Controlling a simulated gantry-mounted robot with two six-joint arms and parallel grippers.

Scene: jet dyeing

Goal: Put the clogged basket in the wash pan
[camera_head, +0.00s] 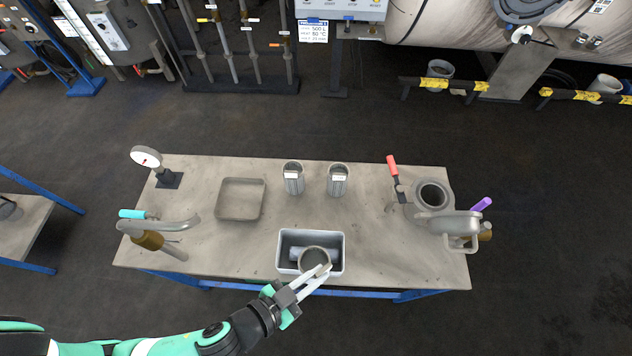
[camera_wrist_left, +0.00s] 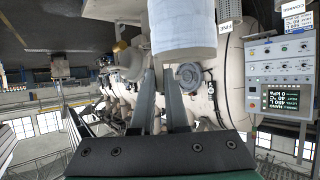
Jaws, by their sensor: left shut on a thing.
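My left gripper (camera_head: 323,271) is shut on the rim of a grey cylindrical basket (camera_head: 314,258). The basket is over or partly inside the grey rectangular pan (camera_head: 342,240) at the table's front middle; I cannot tell if it touches the bottom. In the left wrist view, a pale cylinder, the held basket (camera_wrist_left: 183,28), shows beyond the two fingers (camera_wrist_left: 163,100). Something pale and rounded lies crosswise in the pan, partly hidden by the basket. My right gripper is not in view.
Two labelled grey mesh baskets (camera_head: 293,178) (camera_head: 338,180) stand behind the pan. A shallow square metal tray (camera_head: 240,199) lies left of them. A metal vessel (camera_head: 432,195) with a red handle stands at right.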

